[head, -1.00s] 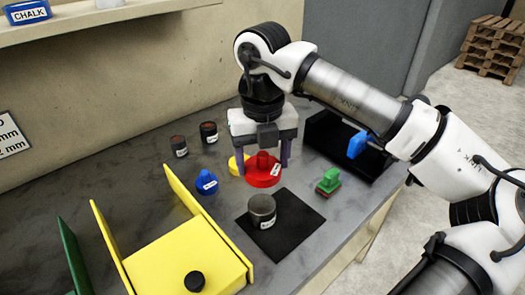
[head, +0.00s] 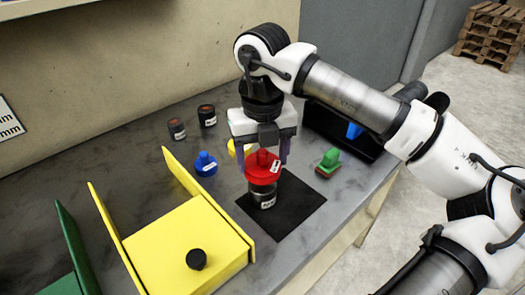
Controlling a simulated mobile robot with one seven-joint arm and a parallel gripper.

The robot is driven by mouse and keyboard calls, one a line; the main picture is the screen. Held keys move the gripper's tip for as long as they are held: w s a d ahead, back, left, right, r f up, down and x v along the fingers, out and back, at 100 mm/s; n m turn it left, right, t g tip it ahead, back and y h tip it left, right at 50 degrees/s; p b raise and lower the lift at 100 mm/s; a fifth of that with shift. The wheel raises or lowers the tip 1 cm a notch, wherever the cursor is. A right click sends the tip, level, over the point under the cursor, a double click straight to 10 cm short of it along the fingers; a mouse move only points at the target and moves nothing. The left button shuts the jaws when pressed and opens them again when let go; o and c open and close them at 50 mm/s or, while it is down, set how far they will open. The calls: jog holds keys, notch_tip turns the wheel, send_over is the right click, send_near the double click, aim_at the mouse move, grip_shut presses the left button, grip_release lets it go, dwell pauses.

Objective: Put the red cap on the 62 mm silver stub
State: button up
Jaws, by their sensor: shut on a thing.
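The red cap (head: 258,174) has a raised knob and a white label, and my gripper (head: 263,158) is shut on it. The silver stub (head: 264,196) is a short upright cylinder with a label, standing on a black mat (head: 301,210). The cap is over the stub and hides its top. I cannot tell whether the cap touches the stub or hangs slightly above it. The label's size is too small to read.
A blue cap (head: 206,165) and a yellow piece (head: 232,147), partly hidden, lie nearby. A green knobbed piece (head: 329,162) is on the right. Two dark cylinders (head: 207,116) stand behind. A yellow tilted fixture (head: 180,245) with a black knob (head: 196,259) fills the front left.

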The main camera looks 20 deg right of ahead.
aim_at(262, 164)
jog(key=shift+f+b, duration=0.55)
jog(key=shift+f, duration=1.05)
jog(key=shift+f+b, duration=0.95)
jog(key=shift+b, duration=0.05)
jog(key=o, duration=1)
jog(key=shift+o, duration=0.2)
jog(key=shift+r, duration=0.1)
notch_tip(262, 164, up, 14)
jog(key=shift+f+b, duration=0.15)
jog(key=shift+b, duration=0.25)
jog(key=shift+s, duration=0.1)
